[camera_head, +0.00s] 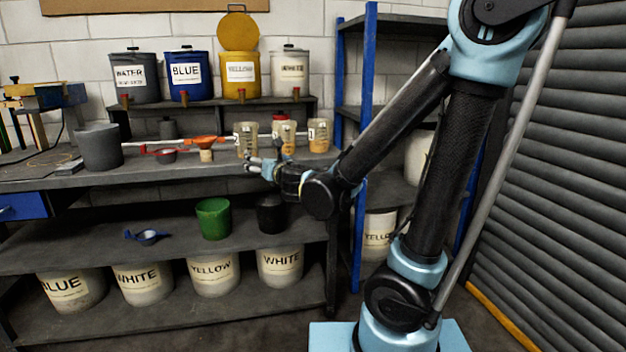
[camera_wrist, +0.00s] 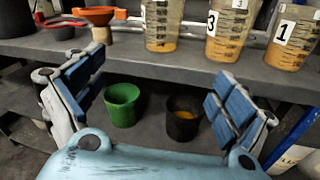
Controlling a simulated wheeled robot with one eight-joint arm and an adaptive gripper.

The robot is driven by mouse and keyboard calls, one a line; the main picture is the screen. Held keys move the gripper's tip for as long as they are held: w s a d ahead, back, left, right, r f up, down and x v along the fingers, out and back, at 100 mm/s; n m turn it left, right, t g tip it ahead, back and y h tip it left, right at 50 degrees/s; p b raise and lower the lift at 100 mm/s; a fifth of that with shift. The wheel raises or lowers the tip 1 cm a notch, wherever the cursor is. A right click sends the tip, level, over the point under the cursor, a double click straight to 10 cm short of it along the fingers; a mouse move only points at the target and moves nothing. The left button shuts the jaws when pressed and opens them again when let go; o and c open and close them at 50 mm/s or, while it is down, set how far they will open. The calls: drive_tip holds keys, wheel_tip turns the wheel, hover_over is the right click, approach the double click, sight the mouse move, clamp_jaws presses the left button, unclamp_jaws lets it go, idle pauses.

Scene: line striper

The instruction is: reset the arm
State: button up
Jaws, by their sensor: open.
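My arm reaches from the lower right toward the workbench in the head view. My gripper (camera_head: 262,168) is at the bench's front edge, just below the measuring cups. In the wrist view my gripper (camera_wrist: 150,95) is open, with its two blue-padded fingers wide apart. Nothing is between the fingers. Below and beyond them, a green bucket (camera_wrist: 122,104) and a black bucket (camera_wrist: 183,118) with something yellow inside stand on the lower shelf.
Clear measuring cups (camera_wrist: 229,30) with orange-yellow contents stand along the bench edge (camera_wrist: 130,58). An orange funnel (camera_head: 203,142) is left of them. Labelled paint drums (camera_head: 187,75) stand behind. A blue-posted shelf rack (camera_head: 364,80) and a ribbed shutter (camera_head: 560,150) are at right.

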drive_tip(key=w+d+f+m+g+h, duration=0.15)
drive_tip(key=d+m+h, duration=0.25)
drive_tip(key=d+m, duration=0.45)
drive_tip(key=w+d+f+m+t+h, duration=0.15)
drive_tip(key=d+m+h, duration=0.3)
drive_tip(key=d, duration=0.65)
drive_tip(key=s+d+f+m+g+h, duration=0.1)
drive_tip(key=s+d+f+m+g, duration=0.15)
drive_tip(key=d+m, duration=0.2)
drive_tip(key=s+d+f+m+g+h, duration=0.1)
drive_tip(key=s+d+f+m+g, duration=0.1)
drive_tip(key=s+d+f+m, duration=0.3)
drive_tip(key=s+d+f+m+g, duration=0.5)
drive_tip(key=s+d+m, duration=0.3)
drive_tip(key=s+m, duration=0.1)
drive_tip(key=s+a+f+m+g+y, duration=0.1)
drive_tip(key=s+f+m+g, duration=0.1)
drive_tip(key=s, duration=0.3)
drive_tip(key=s+a+f+m+g+y, duration=0.1)
drive_tip(key=s+m+g, duration=0.1)
drive_tip(key=s+m, duration=0.3)
drive_tip(key=shift+s+a+f+y, duration=0.35)
drive_tip(key=shift+w+m, duration=0.1)
drive_tip(key=shift+m, duration=0.15)
drive_tip(key=shift+w+f, duration=0.2)
drive_tip(key=shift+w, duration=0.15)
